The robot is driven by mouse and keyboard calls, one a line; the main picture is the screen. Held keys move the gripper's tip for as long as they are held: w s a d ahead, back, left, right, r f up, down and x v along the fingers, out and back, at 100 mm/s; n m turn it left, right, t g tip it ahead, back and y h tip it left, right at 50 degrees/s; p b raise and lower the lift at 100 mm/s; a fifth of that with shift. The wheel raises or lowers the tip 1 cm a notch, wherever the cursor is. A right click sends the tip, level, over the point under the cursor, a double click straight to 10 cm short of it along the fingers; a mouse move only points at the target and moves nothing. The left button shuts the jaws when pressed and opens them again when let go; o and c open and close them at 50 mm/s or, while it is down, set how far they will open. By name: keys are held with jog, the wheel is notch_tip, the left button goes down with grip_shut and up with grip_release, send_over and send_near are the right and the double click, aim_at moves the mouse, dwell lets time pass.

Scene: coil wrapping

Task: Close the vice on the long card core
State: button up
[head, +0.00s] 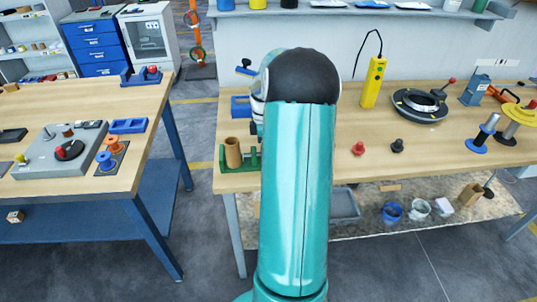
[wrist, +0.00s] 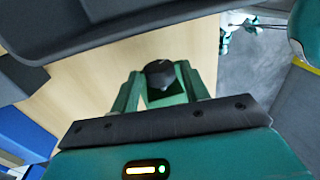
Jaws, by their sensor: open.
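The long card core (head: 233,152) is a brown tube standing upright at the left front of the right-hand bench. It stands in the green vice (head: 252,158), whose right part is hidden behind my teal arm. I cannot tell how tightly the vice's jaws sit on the core. In the wrist view my gripper (wrist: 158,74) is open, with a green finger on either side of a round black knob (wrist: 160,70). Whether the fingers touch the knob is unclear. The core cannot be made out in the wrist view. My gripper is hidden by my arm in the head view.
A blue tray (head: 240,107) lies behind the vice. Red (head: 358,148) and black (head: 397,146) knobbed pieces, a yellow handset (head: 373,83) and a round turntable (head: 420,104) stand to the right. A second bench (head: 60,185) is at the left, across a floor gap.

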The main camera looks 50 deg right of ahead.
jog(key=shift+s+a+t+h, duration=0.1)
jog(key=shift+t+h, duration=0.4)
jog(key=shift+h, duration=0.1)
jog(key=shift+s+a+t+h, duration=0.25)
jog(key=shift+a+t+h, duration=0.05)
jog(key=shift+t+h, duration=0.9)
jog(key=shift+h, duration=0.2)
jog(key=shift+s+a+f+t+h, duration=0.15)
jog(key=shift+s+a+t+h, duration=0.1)
jog(key=shift+t+h, duration=0.95)
jog(key=shift+h, duration=0.1)
jog(key=shift+a+f, duration=0.1)
jog(key=shift+c, duration=0.4)
